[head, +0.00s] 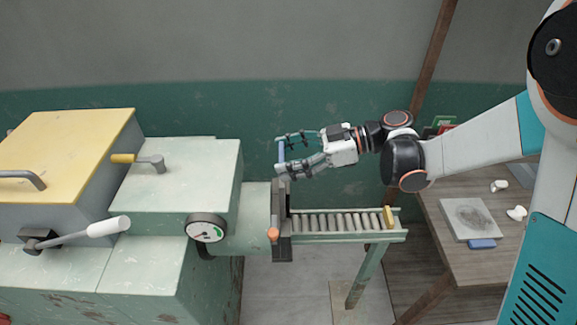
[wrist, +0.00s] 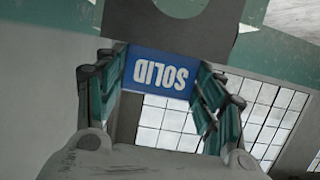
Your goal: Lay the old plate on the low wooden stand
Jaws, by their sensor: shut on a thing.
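My gripper (head: 282,156) is shut on the blue tab (wrist: 160,72) of a grey plate (wrist: 160,22). In the head view the blue tab stands between the fingers, just above the dark upright holder (head: 282,249) at the machine's mouth. How much of the plate sits in the holder is hidden.
The green machine (head: 178,180) fills the left, with levers and a gauge (head: 206,228). A roller track (head: 340,222) runs right from the holder towards the stand. A blue tab (head: 482,244) and small white pieces (head: 517,213) are on the stand.

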